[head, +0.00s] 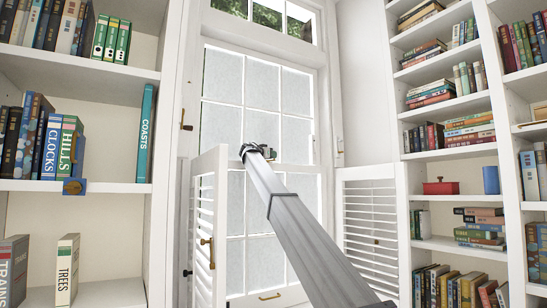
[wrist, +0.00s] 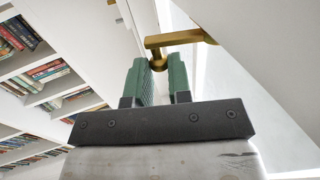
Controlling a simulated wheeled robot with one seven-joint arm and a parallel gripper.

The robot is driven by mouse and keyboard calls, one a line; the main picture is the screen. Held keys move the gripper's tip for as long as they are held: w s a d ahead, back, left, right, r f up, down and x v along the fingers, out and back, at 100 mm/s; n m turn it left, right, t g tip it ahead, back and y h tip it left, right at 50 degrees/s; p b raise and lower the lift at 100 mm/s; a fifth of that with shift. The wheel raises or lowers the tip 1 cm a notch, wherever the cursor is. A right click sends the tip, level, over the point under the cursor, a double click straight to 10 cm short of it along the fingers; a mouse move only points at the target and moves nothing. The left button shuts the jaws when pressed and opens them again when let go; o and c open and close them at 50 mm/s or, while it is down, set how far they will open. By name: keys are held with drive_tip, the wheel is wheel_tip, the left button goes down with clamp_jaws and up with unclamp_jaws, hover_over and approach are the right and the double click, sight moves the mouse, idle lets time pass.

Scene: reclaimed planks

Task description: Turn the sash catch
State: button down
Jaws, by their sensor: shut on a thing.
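The brass sash catch (wrist: 182,38) shows at the top of the wrist view, with an arm that bends down between my green finger pads. My gripper (wrist: 159,75) is shut on the end of this catch. In the head view my gripper (head: 256,150) is at the window's middle rail (head: 290,168), at the far end of my arm. The catch cannot be made out there behind my gripper. The sash window (head: 262,95) has frosted panes and stands shut at the middle rail as far as I can see.
A louvred shutter (head: 207,205) stands open left of my arm, and another (head: 371,225) is to the right. A brass sash lift (head: 270,296) is low on the window. Bookshelves (head: 100,76) flank the left side, and more shelves (head: 450,105) the right.

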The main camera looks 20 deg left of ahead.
drive_tip(key=shift+s+m+g+h, duration=0.3)
drive_tip(key=shift+m+g+h, duration=0.4)
drive_tip(key=shift+m+h, duration=0.45)
drive_tip(key=shift+f, duration=0.1)
drive_tip(key=c, duration=1)
unclamp_jaws()
drive_tip(key=shift+c, duration=0.2)
drive_tip(key=shift+a, duration=0.1)
drive_tip(key=shift+s, duration=0.1)
drive_tip(key=v, duration=1)
drive_tip(key=shift+s, duration=0.3)
drive_tip(key=shift+a, duration=0.15)
